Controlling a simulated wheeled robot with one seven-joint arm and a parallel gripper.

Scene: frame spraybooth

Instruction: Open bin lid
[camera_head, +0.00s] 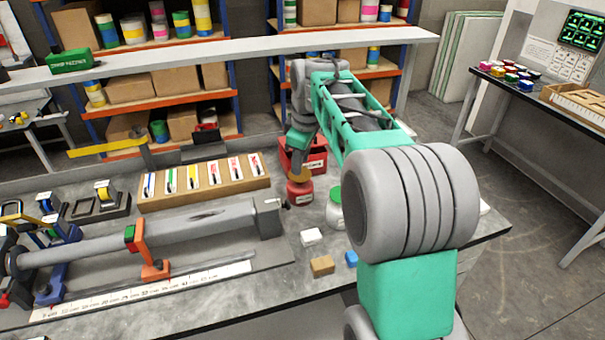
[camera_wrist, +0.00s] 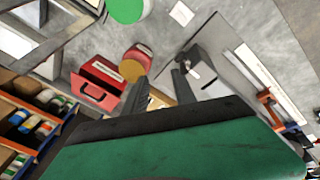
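A red bin (camera_head: 317,161) with a pale label stands near the back edge of the workbench, partly hidden by my arm. In the wrist view the red bin (camera_wrist: 104,72) shows a white label, and a red panel with a dark handle (camera_wrist: 96,95) lies along its side. I cannot tell whether this panel is the lid or how far it is open. My gripper (camera_wrist: 161,86) is open, with two dark fingers spread and nothing seen between them. The bin is left of the fingers in the wrist view. In the head view the fingertips are not clear.
A red can (camera_head: 299,192) with a yellowish top stands just in front of the bin. A green-lidded jar (camera_head: 335,205) is right of it. Small blocks (camera_head: 322,266) lie in front.

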